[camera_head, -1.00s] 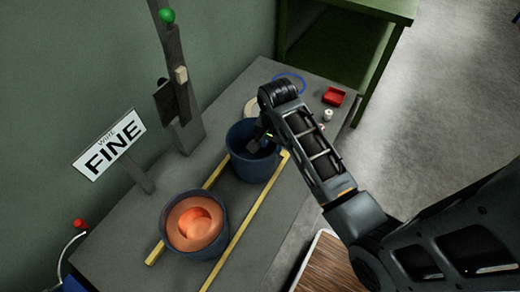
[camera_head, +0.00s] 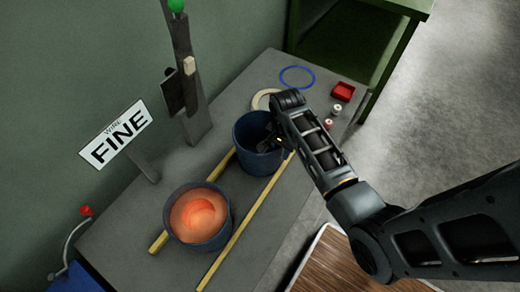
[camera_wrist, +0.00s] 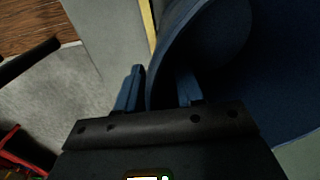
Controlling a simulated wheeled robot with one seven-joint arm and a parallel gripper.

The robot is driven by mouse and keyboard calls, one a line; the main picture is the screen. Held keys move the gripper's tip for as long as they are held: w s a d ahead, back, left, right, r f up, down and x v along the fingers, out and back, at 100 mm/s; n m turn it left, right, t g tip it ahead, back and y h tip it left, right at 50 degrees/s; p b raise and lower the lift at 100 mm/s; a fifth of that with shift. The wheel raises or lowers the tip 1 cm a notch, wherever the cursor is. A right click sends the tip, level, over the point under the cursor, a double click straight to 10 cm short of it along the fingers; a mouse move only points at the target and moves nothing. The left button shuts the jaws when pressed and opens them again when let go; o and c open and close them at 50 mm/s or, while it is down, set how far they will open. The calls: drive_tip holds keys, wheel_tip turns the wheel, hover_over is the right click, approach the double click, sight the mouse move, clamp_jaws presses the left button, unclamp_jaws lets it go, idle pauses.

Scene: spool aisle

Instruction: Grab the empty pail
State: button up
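The empty pail (camera_head: 247,161) is dark blue and stands upright on the grey bench, beyond a second blue pail (camera_head: 200,243) that holds a glowing orange spool-like thing. My gripper (camera_head: 275,143) is at the right side of the empty pail's rim. In the wrist view my gripper (camera_wrist: 160,78) has its two fingers apart, one outside and one inside the wall of the pail (camera_wrist: 215,40). I cannot see firm contact on both sides of the wall.
Two yellow rails (camera_head: 243,223) run along the grey bench (camera_head: 130,225) by the pails. A blue ring (camera_head: 297,68), a red tray (camera_head: 343,91) and small spools (camera_head: 336,109) lie at the far end.

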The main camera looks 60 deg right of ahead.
drive_tip(key=shift+c, duration=0.4)
clamp_jaws()
idle(0.9)
